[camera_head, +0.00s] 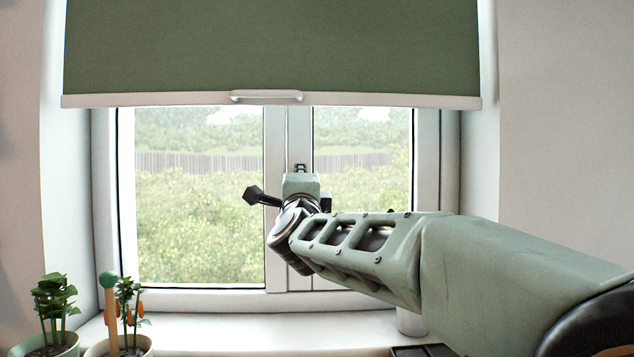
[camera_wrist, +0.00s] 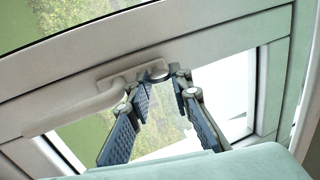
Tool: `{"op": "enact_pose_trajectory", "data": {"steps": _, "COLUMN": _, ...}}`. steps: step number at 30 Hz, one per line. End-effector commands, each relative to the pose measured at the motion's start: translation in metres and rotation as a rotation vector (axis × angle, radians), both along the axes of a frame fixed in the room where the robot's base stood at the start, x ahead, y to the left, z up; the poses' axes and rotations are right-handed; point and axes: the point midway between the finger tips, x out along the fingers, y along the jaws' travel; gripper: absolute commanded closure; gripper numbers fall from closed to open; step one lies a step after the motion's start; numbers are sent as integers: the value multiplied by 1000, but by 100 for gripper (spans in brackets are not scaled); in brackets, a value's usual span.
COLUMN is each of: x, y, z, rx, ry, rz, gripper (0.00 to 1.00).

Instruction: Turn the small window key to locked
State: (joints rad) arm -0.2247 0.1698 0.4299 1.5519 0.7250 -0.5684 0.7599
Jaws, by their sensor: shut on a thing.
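The window handle (camera_wrist: 85,100) is a pale lever lying along the window frame in the wrist view. The small key (camera_wrist: 158,73) is a rounded grey metal piece at the handle's right end. My gripper (camera_wrist: 160,82) has its two dark, ridged fingers on either side of the key and is shut on it, fingertips close to the frame. The key's turned position is hard to read. In the head view my wrist covers the handle and key at the window's middle post (camera_head: 299,128).
A green roller blind (camera_head: 270,45) with a pale pull bar (camera_head: 266,96) hangs over the window's upper part. Potted plants (camera_head: 54,300) (camera_head: 128,300) stand at lower left by the sill (camera_head: 260,330). A white cylinder (camera_head: 410,322) stands on the sill under my arm.

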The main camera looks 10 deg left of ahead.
Motion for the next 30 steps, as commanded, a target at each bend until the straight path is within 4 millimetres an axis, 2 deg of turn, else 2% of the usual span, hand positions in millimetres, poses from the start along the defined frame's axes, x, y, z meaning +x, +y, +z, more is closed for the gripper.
{"op": "enact_pose_trajectory", "data": {"steps": 11, "x": 0, "y": -1, "z": 1, "rx": 6, "ry": -1, "rz": -2, "gripper": 100}}
{"op": "enact_pose_trajectory", "data": {"steps": 12, "x": 0, "y": -1, "z": 1, "rx": 6, "ry": -1, "rz": -2, "gripper": 77}}
{"op": "enact_pose_trajectory", "data": {"steps": 16, "x": 0, "y": -1, "z": 1, "rx": 5, "ry": -1, "rz": -1, "gripper": 63}}
{"op": "enact_pose_trajectory", "data": {"steps": 26, "x": -1, "y": 0, "z": -1, "rx": 3, "ry": 3, "rz": 0, "gripper": 63}}
{"op": "enact_pose_trajectory", "data": {"steps": 30, "x": -10, "y": -2, "z": -3, "rx": 0, "ry": 2, "rz": 0, "gripper": 63}}
